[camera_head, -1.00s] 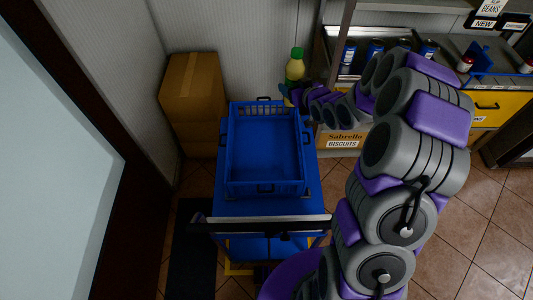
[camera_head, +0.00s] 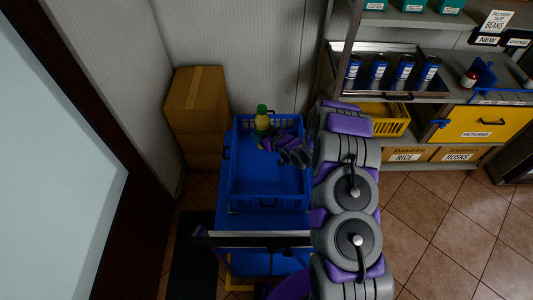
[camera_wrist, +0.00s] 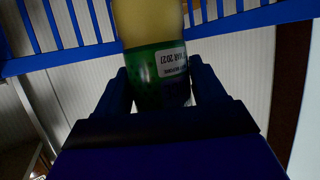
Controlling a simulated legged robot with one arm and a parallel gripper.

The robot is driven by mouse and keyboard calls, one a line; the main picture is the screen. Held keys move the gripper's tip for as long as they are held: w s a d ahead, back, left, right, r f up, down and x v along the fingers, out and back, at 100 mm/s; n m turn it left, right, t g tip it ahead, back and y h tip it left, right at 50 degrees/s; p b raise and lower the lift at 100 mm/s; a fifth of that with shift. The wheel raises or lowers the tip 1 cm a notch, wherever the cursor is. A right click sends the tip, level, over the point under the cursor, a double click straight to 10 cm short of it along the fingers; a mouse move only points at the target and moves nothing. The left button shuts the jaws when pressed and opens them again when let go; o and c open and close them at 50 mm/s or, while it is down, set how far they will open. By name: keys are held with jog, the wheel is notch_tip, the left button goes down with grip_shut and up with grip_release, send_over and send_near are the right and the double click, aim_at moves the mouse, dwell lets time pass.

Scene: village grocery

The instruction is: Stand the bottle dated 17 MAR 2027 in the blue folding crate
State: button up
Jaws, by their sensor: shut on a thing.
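The blue folding crate (camera_head: 270,203) stands open in front of me on a blue cart. The bottle (camera_head: 262,122), yellow with a green cap, is upright at the crate's back wall, seen above my gripper. In the wrist view the bottle (camera_wrist: 150,65) is between the two dark blue fingers, its green part low in the grip. My gripper (camera_head: 263,142) is shut on the bottle, inside the crate's outline near the back rim. Whether the bottle's base touches the crate floor is hidden.
A cardboard box (camera_head: 196,100) stands behind the crate at left. Shelves at right hold several blue cans (camera_head: 378,67), a yellow crate (camera_head: 388,118) and a yellow returns drawer (camera_head: 478,124). The crate's front floor is clear.

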aim_at(259, 146)
jog(key=f, duration=0.1)
jog(key=a+f, duration=0.2)
jog(key=f, duration=0.1)
jog(key=shift+f+b, duration=0.1)
jog(key=shift+b, duration=0.2)
jog(key=d+f, duration=0.1)
jog(key=f, duration=0.1)
jog(key=d+f, duration=0.1)
jog(key=shift+d+f+b, duration=0.15)
jog(key=shift+f+b, duration=0.2)
jog(key=shift+f, duration=0.15)
jog(key=shift+a, duration=0.8)
jog(key=o, duration=1.2)
jog(key=shift+a, duration=0.15)
jog(key=shift+o, duration=1.4)
jog(key=shift+d, duration=0.8)
jog(key=shift+a, duration=0.6)
jog(key=p+v, duration=0.2)
jog(key=v, duration=1)
jog(key=shift+d, duration=0.2)
jog(key=shift+d, duration=0.15)
